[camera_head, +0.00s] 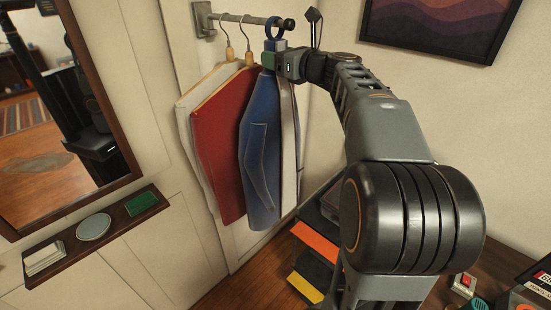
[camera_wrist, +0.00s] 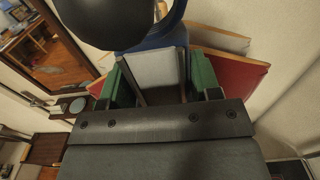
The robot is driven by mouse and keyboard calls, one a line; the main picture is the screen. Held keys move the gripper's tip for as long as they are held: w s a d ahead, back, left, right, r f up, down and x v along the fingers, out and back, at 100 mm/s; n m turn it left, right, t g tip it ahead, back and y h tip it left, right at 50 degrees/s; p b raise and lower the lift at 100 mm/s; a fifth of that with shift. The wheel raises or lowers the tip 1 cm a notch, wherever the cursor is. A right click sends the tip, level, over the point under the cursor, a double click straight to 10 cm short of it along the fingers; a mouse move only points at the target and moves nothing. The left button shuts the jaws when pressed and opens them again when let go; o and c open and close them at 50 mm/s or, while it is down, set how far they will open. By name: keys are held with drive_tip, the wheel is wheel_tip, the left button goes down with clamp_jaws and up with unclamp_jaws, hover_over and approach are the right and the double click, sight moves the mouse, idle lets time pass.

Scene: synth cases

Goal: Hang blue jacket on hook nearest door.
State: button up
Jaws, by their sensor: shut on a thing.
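The blue jacket (camera_head: 262,150) hangs upright below a wall rail (camera_head: 235,18), at the right of the row of garments. A blue ring (camera_head: 275,27) above it is at the rail, close to the dark end knob (camera_head: 290,25). The ring also shows in the wrist view (camera_wrist: 176,18). My gripper (camera_head: 270,58) is shut on the top of the blue jacket, just under the ring. In the wrist view its green fingers (camera_wrist: 160,80) stand either side of a pale grey block. Whether the ring bears the jacket's weight I cannot tell. I see a rail, no separate hooks.
A red garment (camera_head: 220,140) and a cream one (camera_head: 187,125) hang close on the left. A pale panel (camera_head: 290,150) hangs just right of the jacket. A mirror (camera_head: 130,160) and narrow shelf (camera_head: 62,246) are on the left wall. A picture (camera_head: 440,25) hangs at right.

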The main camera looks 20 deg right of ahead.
drive_tip(key=shift+r, duration=0.1)
drive_tip(key=shift+c, duration=0.3)
drive_tip(key=shift+r, duration=0.2)
drive_tip(key=shift+r+p, duration=0.5)
drive_tip(key=shift+p, duration=0.2)
drive_tip(key=shift+s, duration=0.1)
drive_tip(key=b+v, duration=0.1)
drive_tip(key=v, duration=0.9)
drive_tip(key=shift+s+d+b, duration=0.2)
drive_tip(key=shift+s+b, duration=0.15)
idle(0.7)
idle(0.5)
idle(1.0)
